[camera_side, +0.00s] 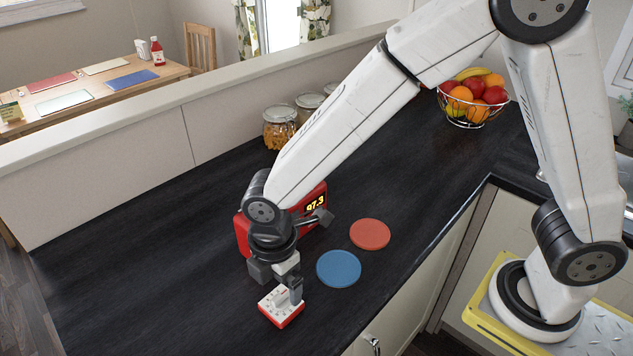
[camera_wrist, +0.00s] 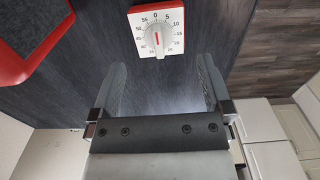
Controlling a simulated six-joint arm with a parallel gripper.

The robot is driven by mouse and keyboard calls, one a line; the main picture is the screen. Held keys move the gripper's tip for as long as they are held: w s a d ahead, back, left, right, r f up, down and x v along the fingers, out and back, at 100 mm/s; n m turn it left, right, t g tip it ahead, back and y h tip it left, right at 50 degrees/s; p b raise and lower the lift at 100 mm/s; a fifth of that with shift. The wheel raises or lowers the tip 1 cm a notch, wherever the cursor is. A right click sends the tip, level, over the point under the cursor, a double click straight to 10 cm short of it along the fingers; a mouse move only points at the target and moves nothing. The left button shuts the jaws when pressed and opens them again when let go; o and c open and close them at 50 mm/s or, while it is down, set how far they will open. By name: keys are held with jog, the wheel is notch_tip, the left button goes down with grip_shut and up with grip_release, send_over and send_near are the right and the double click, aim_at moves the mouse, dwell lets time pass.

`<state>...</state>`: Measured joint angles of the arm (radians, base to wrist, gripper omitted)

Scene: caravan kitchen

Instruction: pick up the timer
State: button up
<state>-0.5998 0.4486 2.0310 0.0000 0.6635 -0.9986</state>
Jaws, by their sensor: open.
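The timer (camera_side: 281,307) is a small red and white kitchen timer with a dial, lying face up on the dark counter near its front edge. In the wrist view the timer (camera_wrist: 157,29) is at the top middle, just beyond the fingertips and roughly centred between them. My gripper (camera_side: 289,287) is above and right beside the timer in the side view. In the wrist view my gripper (camera_wrist: 159,75) has its two fingers spread wide with nothing between them. Whether a finger touches the timer cannot be told.
A red device (camera_side: 242,232) with a lit display reading 97.3 stands close behind my gripper, partly hidden by it. A blue disc (camera_side: 339,269) and a red disc (camera_side: 370,234) lie to the right. Glass jars (camera_side: 279,128) and a fruit basket (camera_side: 470,100) stand farther back. The counter's left is clear.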

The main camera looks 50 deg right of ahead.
aim_at(279, 295)
jog(key=shift+f, duration=0.35)
jog(key=shift+f, duration=0.1)
jog(key=shift+w+f, duration=0.1)
jog(key=shift+f, duration=2.4)
jog(key=shift+c, duration=0.2)
jog(key=c, duration=1.2)
jog(key=shift+r, duration=0.2)
